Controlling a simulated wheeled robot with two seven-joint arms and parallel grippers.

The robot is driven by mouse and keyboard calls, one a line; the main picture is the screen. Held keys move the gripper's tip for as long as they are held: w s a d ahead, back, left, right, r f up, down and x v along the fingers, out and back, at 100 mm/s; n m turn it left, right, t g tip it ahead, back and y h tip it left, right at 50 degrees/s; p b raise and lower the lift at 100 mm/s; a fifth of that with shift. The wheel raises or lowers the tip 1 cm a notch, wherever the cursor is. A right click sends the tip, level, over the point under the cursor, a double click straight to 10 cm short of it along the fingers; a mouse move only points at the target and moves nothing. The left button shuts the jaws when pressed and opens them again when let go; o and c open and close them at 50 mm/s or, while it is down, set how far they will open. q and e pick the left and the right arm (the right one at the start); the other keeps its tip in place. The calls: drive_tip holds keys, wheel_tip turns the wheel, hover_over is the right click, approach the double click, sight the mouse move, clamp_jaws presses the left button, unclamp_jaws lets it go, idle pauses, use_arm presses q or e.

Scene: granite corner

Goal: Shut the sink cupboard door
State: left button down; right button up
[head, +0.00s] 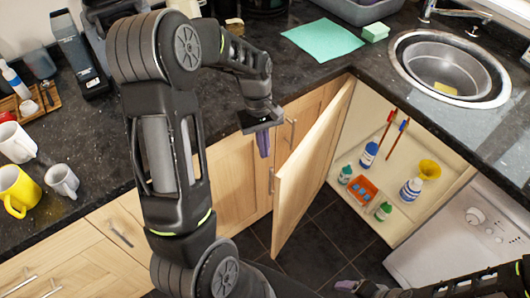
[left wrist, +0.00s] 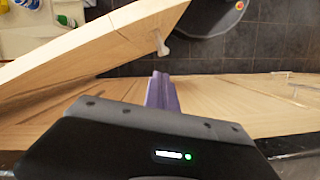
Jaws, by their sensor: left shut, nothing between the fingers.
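The sink cupboard door (head: 308,165) is a light wood panel standing wide open, swung out from the corner. Its inner side faces the open sink cupboard (head: 345,150). My left gripper (head: 263,145) is shut and empty, its purple fingers pointing down on the outer side of the door, left of it. In the left wrist view the shut fingers (left wrist: 161,90) are near the door (left wrist: 95,45) and its handle (left wrist: 160,44), with a gap seen between. My right gripper (head: 346,286) shows only in part at the bottom edge; its jaws are unclear.
Bottles, an orange caddy (head: 366,189) and brushes stand inside the cupboard. A white appliance (head: 465,235) is right of it. The neighbouring closed cupboard fronts (head: 228,180) lie behind my left gripper. The dark worktop (head: 210,120) overhangs them. The tiled floor (head: 330,230) near the door is clear.

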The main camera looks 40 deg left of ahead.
use_arm(q)
drive_tip(key=x, duration=0.8)
drive_tip(key=shift+f+p, duration=0.35)
drive_tip(key=shift+p, duration=0.05)
use_arm(e)
drive_tip(key=shift+r, duration=0.45)
use_arm(q)
drive_tip(key=shift+d, duration=0.2)
